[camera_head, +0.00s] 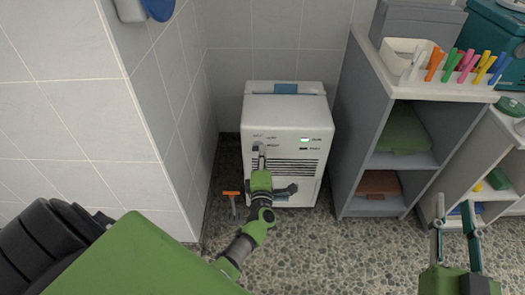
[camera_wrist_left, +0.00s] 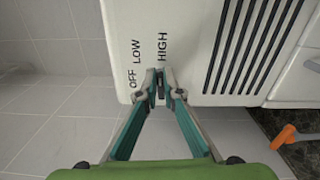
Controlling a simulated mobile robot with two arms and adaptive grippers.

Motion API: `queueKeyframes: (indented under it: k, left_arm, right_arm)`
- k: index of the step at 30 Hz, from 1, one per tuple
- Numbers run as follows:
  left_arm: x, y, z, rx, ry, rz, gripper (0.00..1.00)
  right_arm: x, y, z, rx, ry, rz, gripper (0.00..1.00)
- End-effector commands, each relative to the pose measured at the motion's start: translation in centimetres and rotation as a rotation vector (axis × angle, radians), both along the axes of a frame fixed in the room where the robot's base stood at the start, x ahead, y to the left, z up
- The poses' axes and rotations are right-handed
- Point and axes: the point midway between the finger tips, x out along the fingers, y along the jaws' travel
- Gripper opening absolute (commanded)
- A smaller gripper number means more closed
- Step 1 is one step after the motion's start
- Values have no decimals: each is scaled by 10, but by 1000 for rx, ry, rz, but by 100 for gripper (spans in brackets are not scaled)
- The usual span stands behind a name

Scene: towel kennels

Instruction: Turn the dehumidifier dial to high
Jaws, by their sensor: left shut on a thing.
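The white dehumidifier (camera_head: 288,108) stands on the pebbled floor in the corner. It also shows in the left wrist view (camera_wrist_left: 185,50), with OFF, LOW and HIGH printed beside its dial. My left gripper (camera_head: 260,160) is at the upper left of its front. In the left wrist view my left gripper (camera_wrist_left: 160,84) is shut on the dial, just below the labels. The fingertips hide most of the dial, so I cannot tell which label it points to. My right gripper (camera_head: 454,200) is open and empty at the right, away from the dehumidifier.
A grey shelf unit (camera_head: 349,140) stands right of the dehumidifier, with a white basket (camera_head: 397,46) and several coloured clips on top. A tiled wall is close on the left. An orange-handled tool (camera_head: 231,194) is on the floor beside the dehumidifier.

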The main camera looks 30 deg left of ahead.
Motion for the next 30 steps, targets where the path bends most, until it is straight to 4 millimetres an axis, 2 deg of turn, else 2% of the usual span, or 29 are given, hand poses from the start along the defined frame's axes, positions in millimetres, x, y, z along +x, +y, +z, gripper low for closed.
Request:
queueKeyframes:
  k: [9,24,25,26,27,30]
  left_arm:
    - [0,-2,-3,86,56,-2,0]
    - [0,-2,-4,100,65,-3,0]
    - [0,-2,-4,100,65,-3,12]
    - [0,-2,-4,100,65,-3,20]
    - [0,-2,-3,100,65,-3,24]
    - [0,-1,-3,100,63,-2,24]
  right_arm:
    - [0,-3,-26,-31,118,-7,27]
    - [0,-4,-30,-35,135,-8,27]
    - [0,-4,-30,-35,135,-8,27]
    - [0,-4,-30,-35,135,-8,27]
    - [0,-4,-30,-35,134,-8,27]
    - [0,-4,-29,-35,134,-8,27]
